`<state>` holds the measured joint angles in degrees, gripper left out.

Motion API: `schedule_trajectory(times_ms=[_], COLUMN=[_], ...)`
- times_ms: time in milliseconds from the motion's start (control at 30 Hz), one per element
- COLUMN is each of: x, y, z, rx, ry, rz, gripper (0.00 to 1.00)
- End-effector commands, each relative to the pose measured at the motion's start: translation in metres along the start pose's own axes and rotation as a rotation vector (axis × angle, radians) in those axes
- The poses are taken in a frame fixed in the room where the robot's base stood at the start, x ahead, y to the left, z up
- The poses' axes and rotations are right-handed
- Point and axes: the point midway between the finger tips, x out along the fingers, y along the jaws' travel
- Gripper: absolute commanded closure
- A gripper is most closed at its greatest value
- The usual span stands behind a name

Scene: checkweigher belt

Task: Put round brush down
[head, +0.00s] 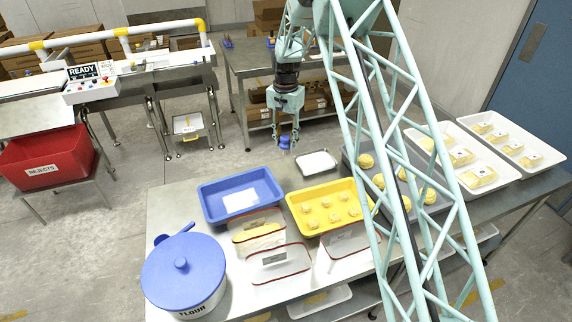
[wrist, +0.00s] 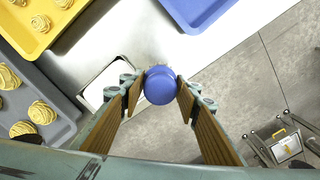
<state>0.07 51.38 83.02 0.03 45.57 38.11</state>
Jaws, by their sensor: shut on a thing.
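The round brush shows as a blue round knob (wrist: 160,85) between my fingers in the wrist view, and as a small blue piece (head: 285,141) under my gripper in the head view. My gripper (head: 286,124) is shut on it; the wood-faced fingers show on both sides of the knob in the wrist view (wrist: 161,92). The brush is in the air near the far edge of the steel table (head: 165,215). Its bristles cannot be made out. A small white tray (head: 316,162) lies on the table just right of and below the brush; it also shows in the wrist view (wrist: 92,98).
A blue tray (head: 207,207), a yellow tray (head: 296,209) with pastries and a grey tray (head: 437,207) stand on the table. A blue-lidded flour tub (head: 181,265) is front left. White trays (head: 540,167) are at right. A red rejects bin (head: 45,158) stands far left.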

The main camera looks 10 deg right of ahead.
Motion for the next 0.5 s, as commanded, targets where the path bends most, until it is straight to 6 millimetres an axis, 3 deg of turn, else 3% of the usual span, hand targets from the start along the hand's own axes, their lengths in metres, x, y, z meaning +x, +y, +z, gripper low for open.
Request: schedule_trajectory(times_ms=[500], x=[0.055], y=[0.000], z=[0.000], rx=[0.000], ry=[-0.001], rz=[0.000], gripper=[0.81])
